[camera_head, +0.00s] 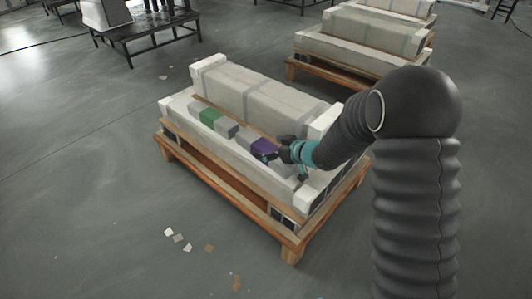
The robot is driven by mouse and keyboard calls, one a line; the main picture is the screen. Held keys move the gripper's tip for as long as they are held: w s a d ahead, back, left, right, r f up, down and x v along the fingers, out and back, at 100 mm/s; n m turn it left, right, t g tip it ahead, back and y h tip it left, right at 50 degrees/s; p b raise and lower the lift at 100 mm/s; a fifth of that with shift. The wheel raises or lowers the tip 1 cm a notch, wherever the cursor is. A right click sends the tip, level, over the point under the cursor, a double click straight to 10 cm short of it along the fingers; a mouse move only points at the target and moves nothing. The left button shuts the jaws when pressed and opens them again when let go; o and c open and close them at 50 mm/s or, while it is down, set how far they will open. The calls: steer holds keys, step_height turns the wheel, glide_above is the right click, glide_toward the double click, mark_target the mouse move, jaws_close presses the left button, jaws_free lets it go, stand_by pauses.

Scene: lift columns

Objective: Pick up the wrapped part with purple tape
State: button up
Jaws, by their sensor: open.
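The wrapped part with purple tape (261,146) lies on a pale wrapped column on the wooden pallet, at the right end of a row of small parts. It is grey with a purple band. My gripper (271,157) is open at the right end of this part, with its fingers close to the purple band. The fingers are small and dark here, and I cannot tell whether they touch the part. My gripper and arm hide part of its right end.
A grey part with green tape (210,118) and a plain grey part (227,129) lie left in the row. A large wrapped column (262,90) rises behind it. The wooden pallet (225,192) stands on open floor with scattered paper scraps (178,238). More pallets stand behind.

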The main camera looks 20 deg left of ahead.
steer(key=c, duration=1.8)
steer(key=shift+r, duration=0.1)
